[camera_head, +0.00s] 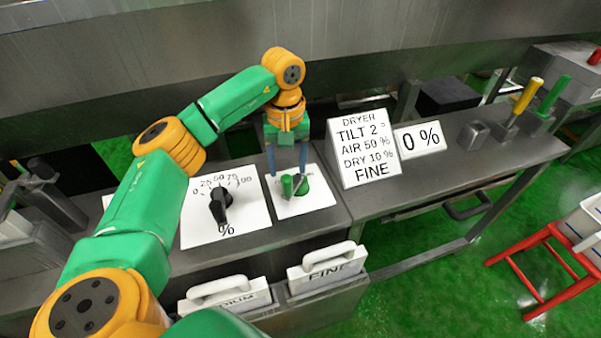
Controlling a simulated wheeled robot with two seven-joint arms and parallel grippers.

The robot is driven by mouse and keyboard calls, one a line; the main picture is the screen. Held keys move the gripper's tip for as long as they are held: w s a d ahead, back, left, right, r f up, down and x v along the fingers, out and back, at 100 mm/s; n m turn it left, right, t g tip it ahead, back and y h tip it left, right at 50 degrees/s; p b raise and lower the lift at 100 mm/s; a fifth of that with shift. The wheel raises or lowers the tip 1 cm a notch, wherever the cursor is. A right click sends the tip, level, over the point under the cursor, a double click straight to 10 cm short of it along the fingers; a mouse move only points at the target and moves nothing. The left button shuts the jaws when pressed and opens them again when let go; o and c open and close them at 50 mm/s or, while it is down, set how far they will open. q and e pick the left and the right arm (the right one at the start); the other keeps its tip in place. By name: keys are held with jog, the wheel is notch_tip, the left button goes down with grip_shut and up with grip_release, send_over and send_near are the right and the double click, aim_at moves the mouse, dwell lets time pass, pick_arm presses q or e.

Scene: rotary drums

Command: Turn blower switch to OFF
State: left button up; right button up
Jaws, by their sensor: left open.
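The blower switch looks to be the green knob (294,184) on a white plate (318,196) on the grey console. Its pointer and the plate's labels are largely hidden behind my gripper, so I cannot tell its setting. My left gripper (288,178) points down over the knob with its two blue-grey fingers apart, one on each side of the knob. I cannot tell whether the fingers touch it. My right gripper is not in view.
Left of the knob is a black dial (220,203) on a percent scale. Right of it stand a dryer sign (364,149) and a "0 %" sign (420,139). Yellow (527,95) and green (552,95) levers are farther right. Handled plates (328,267) sit along the front.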

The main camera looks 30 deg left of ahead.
aim_at(286, 176)
pick_arm(q)
jog(key=f, duration=0.3)
jog(key=s+f+p, duration=0.1)
jog(key=f, duration=0.1)
jog(key=shift+a+f, duration=0.15)
jog(key=shift+f, duration=0.15)
jog(key=shift+w+f, duration=0.25)
grip_shut()
jog(key=shift+r, duration=0.1)
dwell(0.7)
